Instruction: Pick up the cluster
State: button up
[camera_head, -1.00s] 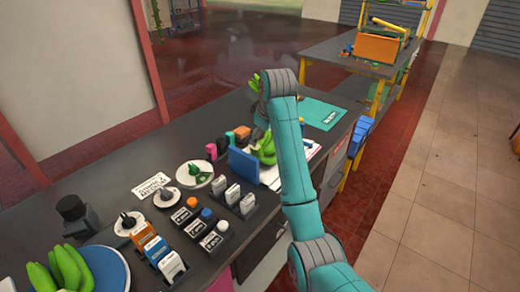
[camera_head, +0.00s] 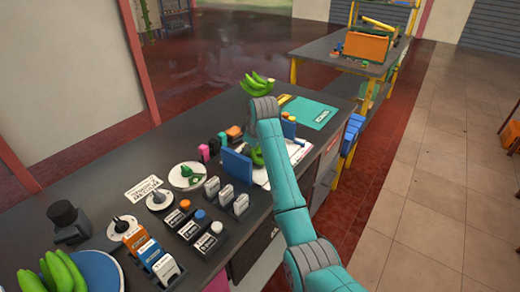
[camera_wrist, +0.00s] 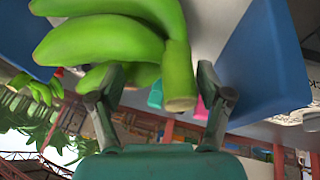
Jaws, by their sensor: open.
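A green banana cluster (camera_head: 257,157) lies beside a blue upright panel on the counter, partly hidden by my arm in the head view. In the wrist view a green cluster (camera_wrist: 110,40) fills the upper left, with its cut stem (camera_wrist: 180,80) pointing towards me. My gripper (camera_wrist: 160,85) is open, one finger on each side of the stem; I cannot tell whether either finger touches. The gripper is hidden behind my arm in the head view. Another cluster (camera_head: 257,84) is at the counter's far end, and one more (camera_head: 58,272) is at the lower left.
The blue panel (camera_head: 236,166) stands close by and shows large in the wrist view (camera_wrist: 268,60). A white round dish (camera_head: 188,176), several labelled boxes and a dark jar (camera_head: 68,220) crowd the counter. A teal mat (camera_head: 309,112) lies flat at the far right.

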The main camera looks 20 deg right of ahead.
jog(key=shift+r, duration=0.1)
jog(key=c, duration=1.2)
